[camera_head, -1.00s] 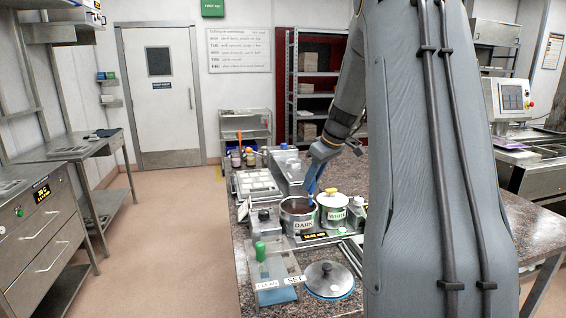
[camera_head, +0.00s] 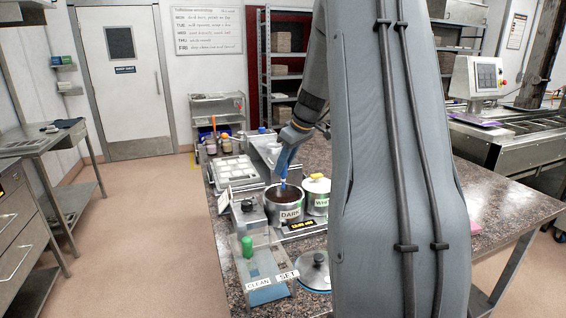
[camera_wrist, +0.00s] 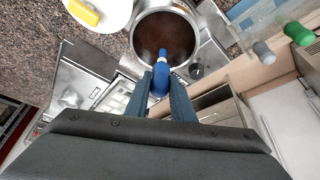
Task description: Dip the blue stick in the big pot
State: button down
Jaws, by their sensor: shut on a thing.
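My gripper (camera_head: 284,160) is shut on the blue stick (camera_head: 284,177) above the big pot (camera_head: 284,222). The pot is steel, labelled DARK, with dark brown liquid inside. In the wrist view, the blue stick (camera_wrist: 160,74) sits between my two fingers (camera_wrist: 165,95), with its far end pointing at the pot (camera_wrist: 140,42).
A lidded pot labelled WHITE (camera_head: 316,201) with a yellow handle stands right beside the big pot. In front are a clear stand with a green-handled stick (camera_head: 247,246), marked CLEAN and SET, and a round lid (camera_head: 316,272). A white moulded tray (camera_head: 234,170) lies behind.

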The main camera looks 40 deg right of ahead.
aim_at(284, 183)
jog(key=shift+f+b, duration=2.55)
jog(key=shift+f, duration=1)
jog(key=shift+r, duration=0.1)
jog(key=shift+r+p, duration=2.15)
jog(key=shift+r, duration=1.55)
jog(key=shift+r, duration=0.1)
jog(key=shift+r+p, duration=1.1)
jog(key=shift+r, duration=0.8)
